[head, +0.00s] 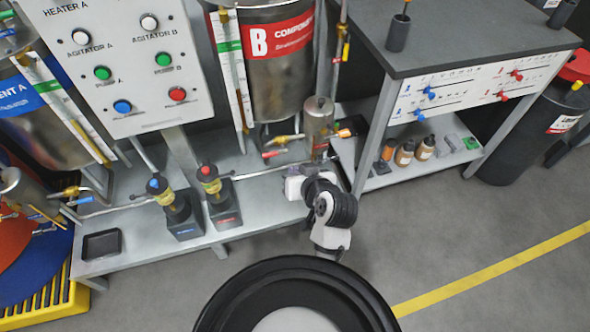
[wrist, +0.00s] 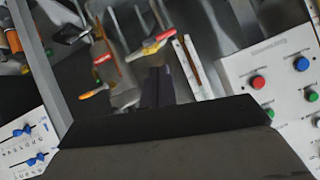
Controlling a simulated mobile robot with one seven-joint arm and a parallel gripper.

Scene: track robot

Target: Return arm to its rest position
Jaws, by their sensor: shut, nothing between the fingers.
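My arm (head: 333,215), white and black, reaches forward from my round black base toward the front edge of the grey bench, right of the two small pumps. In the head view my gripper is hard to make out at the arm's far end. In the wrist view my gripper (wrist: 157,88) shows as dark fingers close together, shut and empty. They point toward the metal pot (wrist: 112,65) and its valves, apart from them as far as I can tell.
The bench (head: 265,205) carries pumps with blue and red knobs (head: 158,184) and a black tray (head: 102,245). A metal pot (head: 318,120) stands near the arm. A control panel (head: 128,60) rises behind. A shelf table (head: 470,40) stands right. Grey floor is open at right.

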